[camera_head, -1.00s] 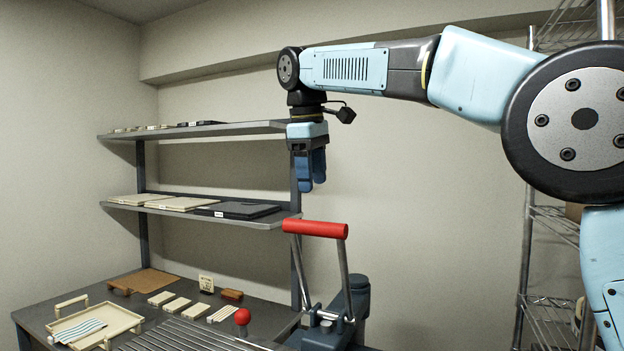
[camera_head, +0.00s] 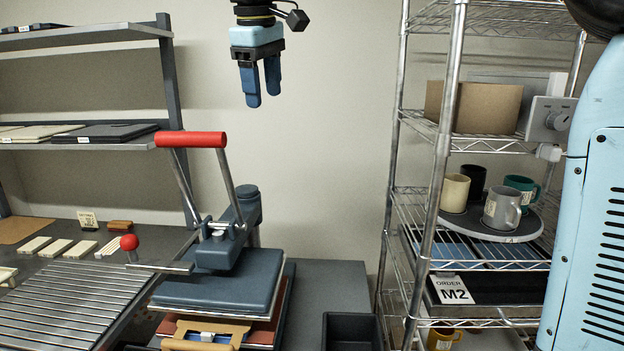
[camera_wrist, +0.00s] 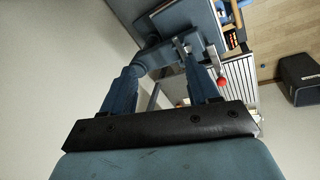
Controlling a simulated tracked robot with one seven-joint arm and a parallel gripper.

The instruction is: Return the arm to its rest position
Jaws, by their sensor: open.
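My gripper (camera_head: 260,84) hangs high in the upper middle of the head view, its two blue fingers pointing down, open and empty. It is above and a little right of the red press handle (camera_head: 191,139), clear of it. The press (camera_head: 222,288) stands below on the table, with its lever raised. In the wrist view the open fingers (camera_wrist: 163,92) show with nothing between them but the press body (camera_wrist: 165,50) some way off. My light blue arm (camera_head: 592,240) shows at the right edge.
A wire rack (camera_head: 443,130) on the right holds a cardboard box (camera_head: 473,106), several mugs on a round tray (camera_head: 512,229) and an "ORDER M2" card (camera_head: 452,290). Shelves (camera_head: 120,139) stand at left. A slatted rack (camera_head: 65,300) and a dark bin (camera_head: 352,331) are in front.

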